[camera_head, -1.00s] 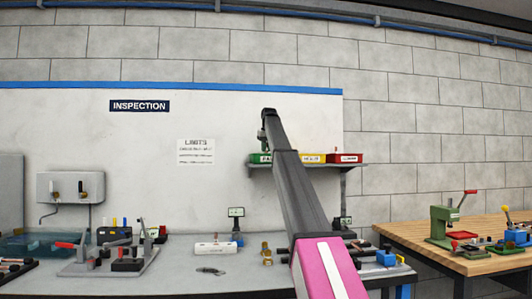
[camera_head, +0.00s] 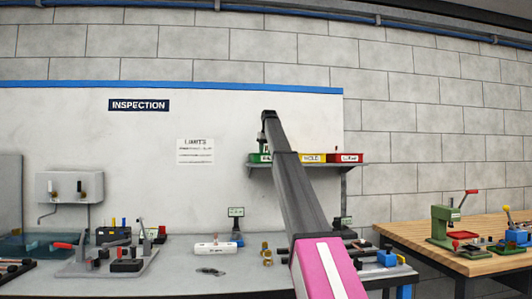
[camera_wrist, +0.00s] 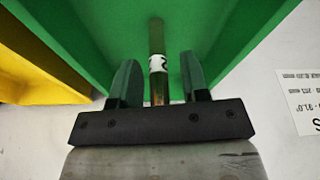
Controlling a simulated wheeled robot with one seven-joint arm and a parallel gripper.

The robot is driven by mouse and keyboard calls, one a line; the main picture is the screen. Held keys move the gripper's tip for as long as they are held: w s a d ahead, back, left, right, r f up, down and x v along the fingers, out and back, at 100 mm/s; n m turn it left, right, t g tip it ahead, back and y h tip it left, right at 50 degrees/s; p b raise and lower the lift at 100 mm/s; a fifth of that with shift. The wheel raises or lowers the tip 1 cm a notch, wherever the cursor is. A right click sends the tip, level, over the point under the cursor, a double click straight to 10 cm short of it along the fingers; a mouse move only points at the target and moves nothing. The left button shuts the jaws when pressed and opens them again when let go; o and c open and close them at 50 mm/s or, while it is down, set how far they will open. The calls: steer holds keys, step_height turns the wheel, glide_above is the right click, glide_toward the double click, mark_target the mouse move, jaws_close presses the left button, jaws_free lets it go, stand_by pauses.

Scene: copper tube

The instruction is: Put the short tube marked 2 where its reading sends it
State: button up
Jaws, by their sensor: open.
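The short tube (camera_wrist: 157,88) is copper, with a white band bearing a dark mark that looks like a 2. In the wrist view it lies between the two fingers of my gripper (camera_wrist: 157,80), with gaps on both sides. The fingers are open. The tube shows against the inside of the green bin (camera_wrist: 85,25); I cannot tell whether it rests on the bin. In the head view my gripper (camera_head: 263,141) is at the green bin (camera_head: 257,157) on the wall shelf, and the tube cannot be made out there.
A yellow bin (camera_head: 312,158) and a red bin (camera_head: 346,158) stand to the right on the shelf (camera_head: 300,166). A limits sheet (camera_head: 195,152) hangs on the wall panel. Below, the bench (camera_head: 190,277) holds a white device (camera_head: 215,248) and several fixtures. A wooden table stands right.

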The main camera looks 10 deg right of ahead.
steer(key=v, duration=0.7)
steer(key=shift+r, duration=0.25)
